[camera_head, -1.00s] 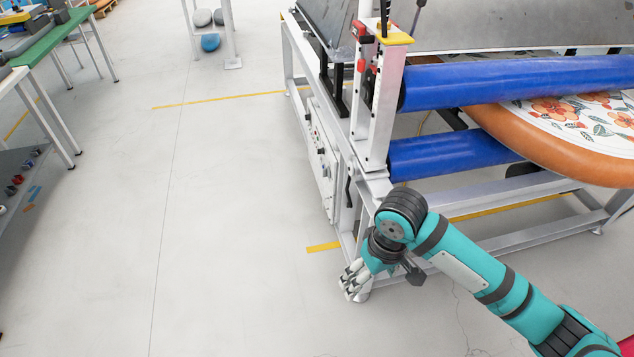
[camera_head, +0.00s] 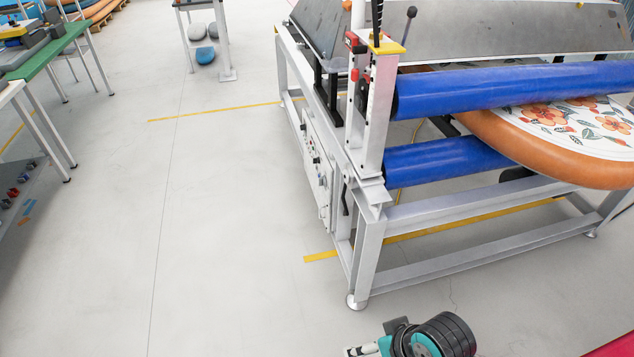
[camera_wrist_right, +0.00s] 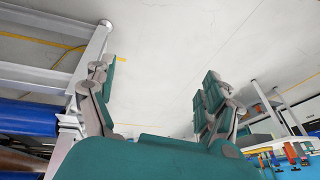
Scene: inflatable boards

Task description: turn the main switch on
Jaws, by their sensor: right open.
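A pale control panel (camera_head: 317,165) with small dark and red controls is on the left side of the roller machine's frame. It is seen at a steep angle, and I cannot tell which control is the main switch or how it is set. My right gripper (camera_head: 360,350) is at the bottom edge of the head view, below and apart from the machine's near leg, partly cut off. In the right wrist view my right gripper (camera_wrist_right: 155,85) has its two fingers spread wide with nothing between them. My left gripper is not in view.
The machine's frame (camera_head: 366,262) carries blue rollers (camera_head: 450,158) and an orange-edged, flower-patterned board (camera_head: 500,135). The floor left of the machine is clear. A green-topped table (camera_head: 48,46) stands at the far left. The right wrist view shows a bench with colourful tools (camera_wrist_right: 285,158) at lower right.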

